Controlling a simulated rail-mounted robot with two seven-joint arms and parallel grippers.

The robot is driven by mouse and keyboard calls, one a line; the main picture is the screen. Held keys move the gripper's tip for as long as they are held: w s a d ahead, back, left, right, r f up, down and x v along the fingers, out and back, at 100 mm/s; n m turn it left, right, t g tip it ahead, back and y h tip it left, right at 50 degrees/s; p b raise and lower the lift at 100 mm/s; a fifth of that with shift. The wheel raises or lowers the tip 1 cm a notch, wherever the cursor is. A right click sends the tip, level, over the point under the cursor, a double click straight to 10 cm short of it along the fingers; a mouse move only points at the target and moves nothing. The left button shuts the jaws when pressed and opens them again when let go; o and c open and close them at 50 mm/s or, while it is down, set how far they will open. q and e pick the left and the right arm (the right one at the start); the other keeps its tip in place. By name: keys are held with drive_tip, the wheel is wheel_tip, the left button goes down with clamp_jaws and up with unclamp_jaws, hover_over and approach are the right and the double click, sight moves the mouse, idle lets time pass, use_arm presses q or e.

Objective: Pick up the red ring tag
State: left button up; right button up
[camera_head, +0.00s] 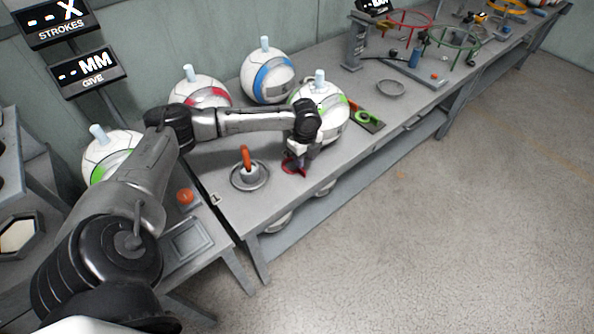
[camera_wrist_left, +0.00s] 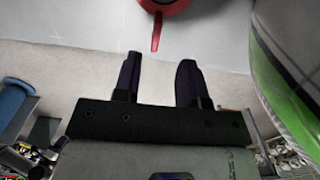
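The red ring tag (camera_head: 291,167) lies on the grey bench top, partly hidden in the head view by my left gripper (camera_head: 300,160) above it. In the left wrist view, the tag (camera_wrist_left: 157,36) shows at the top edge as part of a red ring with a narrow red tail. The tail points toward the gap between the two dark fingers of my left gripper (camera_wrist_left: 158,66). The fingers are apart with nothing between them. Most of the ring is cut off there. My right gripper is not in view.
A white-and-green ball (camera_head: 335,112) stands close behind my left gripper; its side fills the right of the wrist view. Red (camera_head: 203,92) and blue (camera_head: 268,75) balls stand along the wall. A round dish (camera_head: 249,177) with an orange-handled item sits left of the tag.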

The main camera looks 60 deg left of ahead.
sight(301, 171)
use_arm(q)
drive_tip(key=shift+s+f+b, duration=0.15)
drive_tip(key=shift+f+b, duration=0.5)
drive_tip(key=shift+f, duration=0.6)
drive_tip(key=shift+s+f+b, duration=0.15)
drive_tip(key=shift+f+b, duration=0.45)
drive_tip(key=shift+f, duration=1.1)
drive_tip(key=shift+r, duration=0.1)
clamp_jaws()
